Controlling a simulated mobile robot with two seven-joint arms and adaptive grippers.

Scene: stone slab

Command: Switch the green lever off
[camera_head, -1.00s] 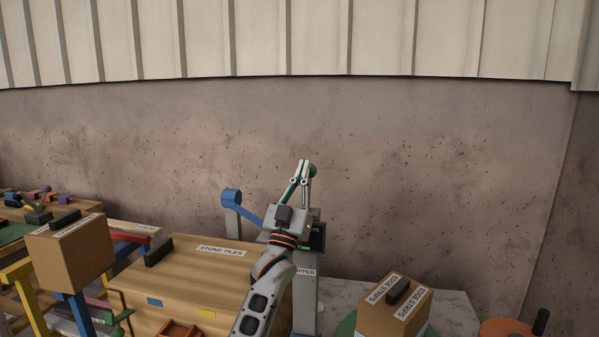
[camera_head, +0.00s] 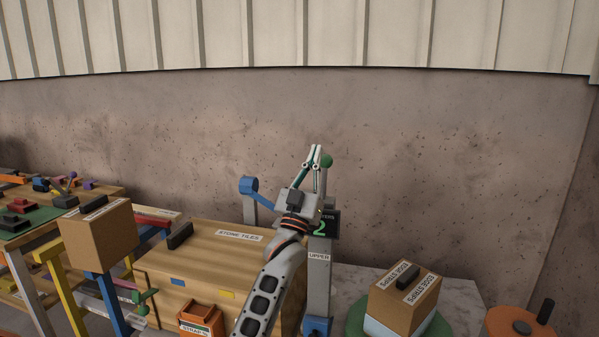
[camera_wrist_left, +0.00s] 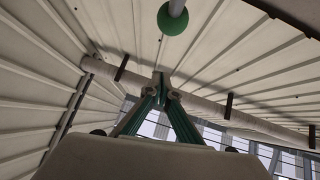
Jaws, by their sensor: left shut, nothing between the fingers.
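The green lever shows in the head view as a round green knob (camera_head: 327,162), just right of and slightly below my left gripper's fingertips. Its rod is mostly hidden behind the gripper. In the left wrist view the green knob (camera_wrist_left: 173,20) sits on a grey rod at the top of the picture, beyond the fingertips. My left gripper (camera_head: 315,151) points upward with its fingers shut and empty. In the left wrist view its fingertips (camera_wrist_left: 161,80) meet below the knob, with a visible gap in the picture. I cannot tell the exact depth between them.
A grey post labelled UPPER (camera_head: 318,275) carries a dark display (camera_head: 331,217) with a green 2. A blue lever (camera_head: 248,186) stands left of the gripper. A wooden STONE TILES crate (camera_head: 205,262) and an EDGE STRIPS box (camera_head: 392,305) flank the post. The wall behind is bare.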

